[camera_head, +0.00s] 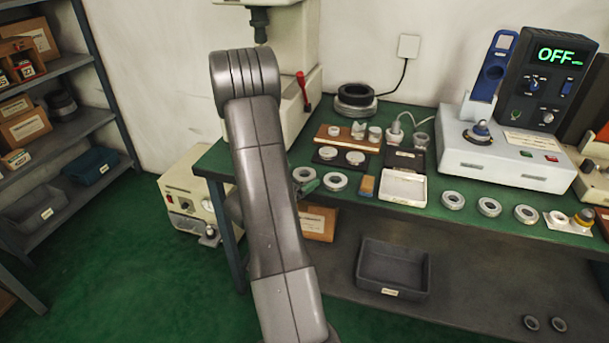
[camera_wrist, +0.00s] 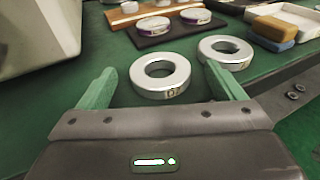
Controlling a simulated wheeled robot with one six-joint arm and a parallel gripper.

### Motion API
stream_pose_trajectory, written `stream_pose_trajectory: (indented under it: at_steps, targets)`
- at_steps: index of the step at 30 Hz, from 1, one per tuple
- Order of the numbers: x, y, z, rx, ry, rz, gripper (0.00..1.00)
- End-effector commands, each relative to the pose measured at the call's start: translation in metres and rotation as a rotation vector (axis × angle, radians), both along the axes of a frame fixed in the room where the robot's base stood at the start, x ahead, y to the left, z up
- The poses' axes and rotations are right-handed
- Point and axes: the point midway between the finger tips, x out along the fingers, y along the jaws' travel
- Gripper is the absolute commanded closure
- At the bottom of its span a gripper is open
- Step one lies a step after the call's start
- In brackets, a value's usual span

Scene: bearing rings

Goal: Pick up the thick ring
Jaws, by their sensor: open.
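In the wrist view, a silver ring (camera_wrist: 172,88) with a small mark on its front side lies flat on the green bench top, ahead of and between the fingertips. A second silver ring (camera_wrist: 236,57) lies to its right, beyond the right fingertip. In the head view they are the left ring (camera_head: 300,171) and its right neighbour (camera_head: 335,188). I cannot tell for sure which is the thick one. My gripper (camera_wrist: 161,68) has green fingers, spread apart and empty. In the head view, my arm hides most of it; one green finger shows near the left ring.
Three more rings (camera_head: 453,207) lie in a row to the right. A dark stand with discs (camera_wrist: 168,29), a brush-like block (camera_wrist: 272,32) and a white tray (camera_head: 404,190) are close behind. A press (camera_head: 285,95) stands at the left; a grey bin (camera_head: 393,272) sits below.

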Motion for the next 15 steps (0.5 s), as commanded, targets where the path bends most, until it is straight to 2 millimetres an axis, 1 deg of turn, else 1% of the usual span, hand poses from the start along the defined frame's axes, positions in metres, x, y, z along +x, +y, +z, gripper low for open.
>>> stream_pose_trajectory:
  at_steps: [1, 4, 11, 12, 14, 15]
  targets:
    - [0.0049, -0.0050, -0.0005, 0.000, 0.000, -0.002, 0.11]
    - [0.0102, -0.0092, -0.0015, 0.000, 0.000, -0.001, 0.11]
    - [0.0118, -0.0099, -0.0018, -0.001, -0.001, 0.001, 0.11]
    - [0.0117, -0.0099, -0.0018, -0.001, -0.001, 0.001, 0.13]
    - [0.0117, -0.0099, -0.0018, -0.001, -0.001, 0.001, 0.25]
    - [0.0116, -0.0098, -0.0018, -0.001, -0.001, 0.001, 0.33]
